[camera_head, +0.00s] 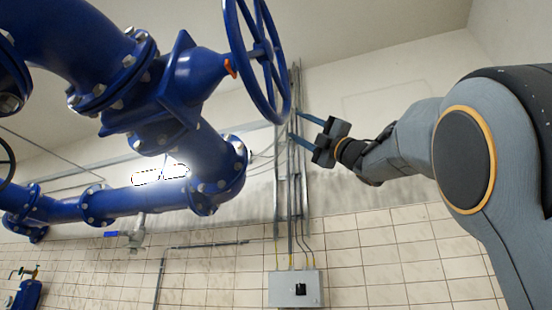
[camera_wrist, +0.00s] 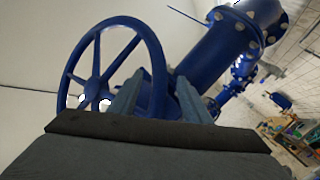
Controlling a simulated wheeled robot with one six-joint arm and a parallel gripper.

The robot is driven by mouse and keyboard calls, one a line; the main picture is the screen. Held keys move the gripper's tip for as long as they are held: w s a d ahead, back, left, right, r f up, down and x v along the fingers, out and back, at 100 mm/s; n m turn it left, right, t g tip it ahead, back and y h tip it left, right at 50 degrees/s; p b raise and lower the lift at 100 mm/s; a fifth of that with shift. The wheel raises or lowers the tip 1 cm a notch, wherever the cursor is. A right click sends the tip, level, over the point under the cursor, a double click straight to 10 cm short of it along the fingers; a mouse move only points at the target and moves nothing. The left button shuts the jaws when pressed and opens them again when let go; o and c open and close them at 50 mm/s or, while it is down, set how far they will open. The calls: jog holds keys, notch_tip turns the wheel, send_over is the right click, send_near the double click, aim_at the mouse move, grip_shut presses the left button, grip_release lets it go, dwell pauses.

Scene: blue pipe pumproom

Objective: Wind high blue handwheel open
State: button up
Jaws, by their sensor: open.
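The blue handwheel (camera_head: 258,52) is high at the top of the head view, mounted on a blue valve body (camera_head: 170,85) in the pipe run. It is a round rim with spokes and a hub. The wheel also shows in the wrist view (camera_wrist: 160,65), left of centre, its rim passing behind my fingers. My gripper (camera_head: 300,129) is open and empty, to the right of and below the wheel in the head view. Its two blue-grey fingers (camera_wrist: 155,98) point toward the wheel's right lower rim. I see no contact; the exact gap cannot be told.
Blue flanged pipes (camera_head: 150,198) run along the left. A grey electrical box (camera_head: 295,288) with conduits rising from it is on the tiled wall behind. Another handwheel (camera_head: 5,165) shows partly at the left edge. The space right of the wheel looks clear apart from my arm.

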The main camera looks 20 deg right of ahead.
aim_at(287, 118)
jog(key=shift+s+a+r+n, duration=0.1)
jog(key=shift+a+r+n, duration=0.2)
jog(key=shift+r, duration=0.05)
jog(key=p+x, duration=0.4)
jog(key=x, duration=0.1)
jog(key=shift+a+r, duration=0.1)
jog(key=shift+r, duration=0.1)
jog(key=shift+p+x, duration=0.5)
jog(key=shift+x, duration=0.4)
jog(key=shift+f, duration=0.1)
grip_shut()
